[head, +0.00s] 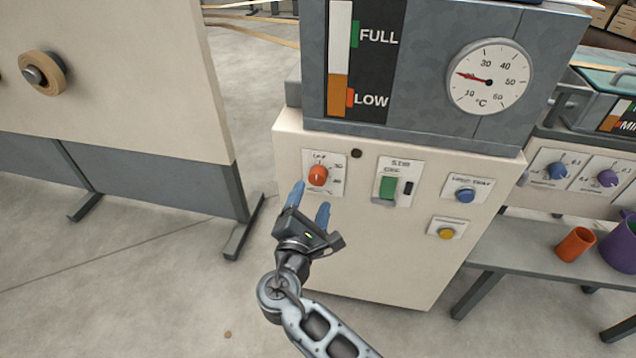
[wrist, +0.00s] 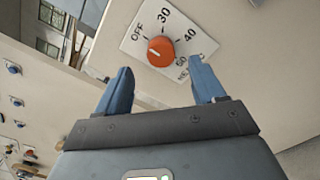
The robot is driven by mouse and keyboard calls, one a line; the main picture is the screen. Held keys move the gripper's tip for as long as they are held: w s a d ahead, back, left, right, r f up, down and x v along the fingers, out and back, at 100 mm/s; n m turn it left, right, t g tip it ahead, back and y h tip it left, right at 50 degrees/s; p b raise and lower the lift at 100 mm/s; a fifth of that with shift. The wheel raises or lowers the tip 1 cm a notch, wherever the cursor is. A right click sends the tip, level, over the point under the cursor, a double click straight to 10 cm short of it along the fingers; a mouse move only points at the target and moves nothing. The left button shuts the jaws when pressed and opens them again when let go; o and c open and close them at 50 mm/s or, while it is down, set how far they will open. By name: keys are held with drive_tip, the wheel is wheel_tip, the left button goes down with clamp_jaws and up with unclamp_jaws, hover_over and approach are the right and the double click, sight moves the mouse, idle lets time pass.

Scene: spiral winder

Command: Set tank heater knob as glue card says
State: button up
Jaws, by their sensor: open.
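The heater knob (head: 317,175) is a round orange dial on a white plate on the cream cabinet front. In the wrist view the knob (wrist: 161,51) shows a white mark that appears to point toward OFF. Labels 30, 40 and 50 run around it, with small lettering partly hidden below by a finger. My gripper (head: 310,202) has blue fingers, open and empty, just in front of and below the knob. In the wrist view the gripper (wrist: 160,78) straddles the area below the knob, apart from it. I cannot make out a glue card.
The grey tank (head: 425,75) above has a FULL/LOW gauge and a temperature dial (head: 489,77) with its needle near 20. A green switch (head: 388,188), blue knob (head: 465,195) and yellow button (head: 446,233) sit right of the heater knob.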

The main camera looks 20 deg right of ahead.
sight(318, 180)
drive_tip(key=x, duration=0.7)
drive_tip(key=shift+s, duration=0.1)
drive_tip(key=c, duration=1)
drive_tip(key=shift+b, duration=0.3)
drive_tip(key=shift+f, duration=0.15)
